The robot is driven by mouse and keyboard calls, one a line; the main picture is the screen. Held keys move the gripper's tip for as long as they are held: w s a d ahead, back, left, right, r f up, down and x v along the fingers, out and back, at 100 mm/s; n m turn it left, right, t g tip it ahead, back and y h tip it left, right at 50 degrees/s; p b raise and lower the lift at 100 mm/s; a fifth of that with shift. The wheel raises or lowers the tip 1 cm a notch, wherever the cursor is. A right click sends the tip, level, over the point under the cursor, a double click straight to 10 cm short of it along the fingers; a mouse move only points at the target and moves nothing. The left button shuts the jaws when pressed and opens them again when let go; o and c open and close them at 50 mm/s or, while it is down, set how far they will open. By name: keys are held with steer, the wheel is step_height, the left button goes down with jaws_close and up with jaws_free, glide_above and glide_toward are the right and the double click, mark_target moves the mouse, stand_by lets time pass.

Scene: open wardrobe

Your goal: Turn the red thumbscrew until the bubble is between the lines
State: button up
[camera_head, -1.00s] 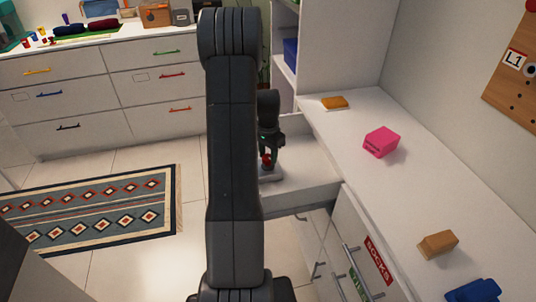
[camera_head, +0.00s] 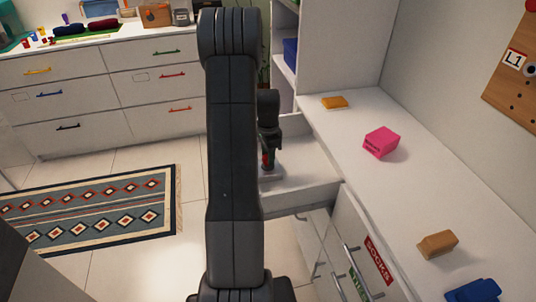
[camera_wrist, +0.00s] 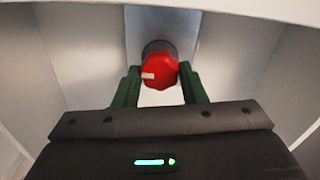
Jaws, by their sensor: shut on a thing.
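The red thumbscrew (camera_wrist: 162,66) is in the middle of the wrist view, on a dark round collar over a light plate (camera_wrist: 178,22). It has a faceted rim and a white mark on its left side. The green fingers of my gripper (camera_wrist: 160,82) stand on both sides of it, shut on it. In the head view my gripper (camera_head: 268,157) points down into an open white drawer, and the thumbscrew (camera_head: 265,160) shows only as a small red patch. I cannot make out the bubble or its lines in either view.
The white counter to the right bears a pink box (camera_head: 381,142), an orange item (camera_head: 334,102), a tan block (camera_head: 438,243) and a blue item (camera_head: 475,291). A patterned rug (camera_head: 95,210) lies on the floor at left.

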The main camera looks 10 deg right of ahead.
steer(key=shift+w, duration=0.1)
steer(key=o, duration=1)
steer(key=shift+r, duration=0.15)
step_height(320, 180, up, 14)
steer(key=shift+f+p, duration=0.2)
steer(key=shift+p, duration=0.4)
steer(key=shift+f, duration=0.15)
step_height(320, 180, down, 14)
steer(key=shift+r+b, duration=0.15)
steer(key=shift+b, duration=0.45)
